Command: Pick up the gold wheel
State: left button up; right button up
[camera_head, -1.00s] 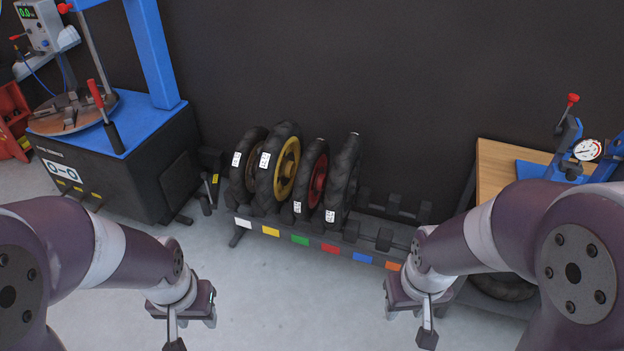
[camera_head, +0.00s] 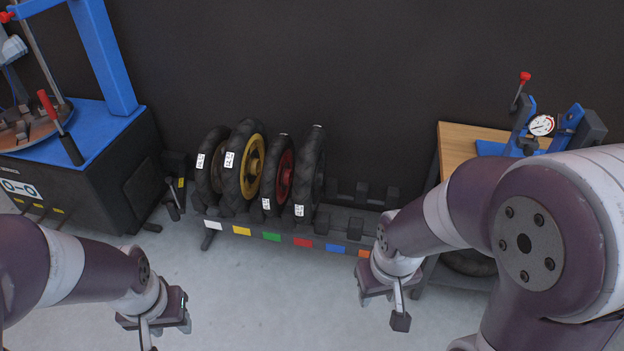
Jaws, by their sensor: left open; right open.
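The gold wheel (camera_head: 254,166) is a black tyre with a gold rim and a white label. My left gripper (camera_head: 160,330) is open and empty, low in the picture, in front of and left of the rack. My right gripper (camera_head: 388,300) is open and empty, in front of the rack's right part. Both grippers are well apart from the gold wheel.
Another black wheel (camera_head: 311,177) stands right of the red one. The rack's right slots are empty. A blue and black tyre machine (camera_head: 80,150) stands at left, a wooden-topped bench (camera_head: 455,145) with a gauge at right. Grey floor (camera_head: 260,300) in front is clear.

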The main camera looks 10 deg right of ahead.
aim_at(238, 196)
jog(key=i+j+z, duration=0.1)
jog(key=z, duration=0.75)
jog(key=i+j+z, duration=0.25)
jog(key=j, duration=0.4)
jog(key=i+j+z, duration=0.15)
jog(key=i+j, duration=0.15)
jog(key=i+j+z, duration=0.15)
jog(key=j, duration=0.25)
jog(key=i+j+z, duration=0.15)
jog(key=j, duration=0.2)
jog(key=j+z, duration=0.1)
jog(key=j, duration=0.25)
jog(key=i+j+z, duration=0.15)
jog(key=j, duration=0.25)
jog(key=i+j, duration=0.1)
jog(key=j, duration=0.65)
jog(key=i+j, duration=0.15)
jog(key=j, duration=0.2)
